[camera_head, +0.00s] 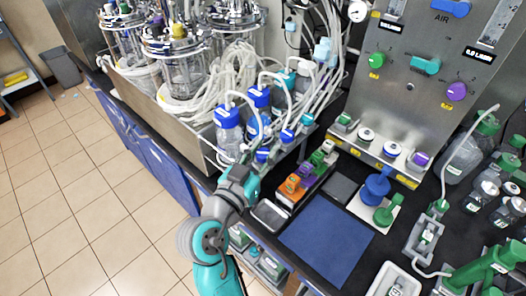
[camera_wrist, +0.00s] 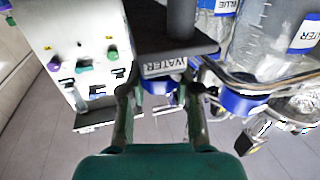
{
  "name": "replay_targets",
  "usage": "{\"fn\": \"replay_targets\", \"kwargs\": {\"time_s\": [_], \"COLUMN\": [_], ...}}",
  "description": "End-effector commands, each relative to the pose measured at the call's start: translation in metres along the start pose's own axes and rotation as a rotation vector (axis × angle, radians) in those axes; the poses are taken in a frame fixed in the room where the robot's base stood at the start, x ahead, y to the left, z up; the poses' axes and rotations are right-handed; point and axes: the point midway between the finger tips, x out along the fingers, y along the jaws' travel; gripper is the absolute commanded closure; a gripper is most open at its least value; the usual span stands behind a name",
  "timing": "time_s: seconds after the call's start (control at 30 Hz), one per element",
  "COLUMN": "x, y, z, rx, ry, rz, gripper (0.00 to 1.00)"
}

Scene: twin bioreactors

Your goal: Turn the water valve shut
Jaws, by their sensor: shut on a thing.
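A dark plate with a white WATER label (camera_wrist: 164,66) sits just beyond my fingertips in the wrist view. A blue part, which I take as the water valve's handle (camera_wrist: 160,87), shows between the two fingers, partly hidden by them. My gripper (camera_wrist: 162,98) is shut on it, with one finger on each side. How far the valve is turned cannot be told. In the head view my gripper (camera_head: 243,178) reaches the bench edge below blue-capped bottles. Its fingertips and the valve are hidden there.
Blue-capped bottles (camera_head: 229,128) and white tubing crowd close above my gripper. A steel panel (camera_head: 408,90) with green, teal and purple knobs stands to the right. A blue mat (camera_head: 326,240) lies on the black bench. The tiled floor at left is clear.

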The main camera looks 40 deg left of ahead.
Motion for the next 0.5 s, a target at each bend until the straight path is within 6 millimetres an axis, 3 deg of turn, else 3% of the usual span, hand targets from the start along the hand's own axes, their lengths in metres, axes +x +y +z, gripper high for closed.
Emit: {"fn": "replay_targets", "kwargs": {"time_s": [0.37, 0.4, 0.5], "x": [0.0003, 0.0003, 0.0003], "y": [0.0, 0.0, 0.0], "z": [0.0011, 0.0011, 0.001], "rx": [-0.002, -0.002, -0.002], "ry": [-0.002, -0.002, -0.002], "rz": [0.004, 0.004, 0.004], "gripper": [1.0, 0.64, 0.42]}}
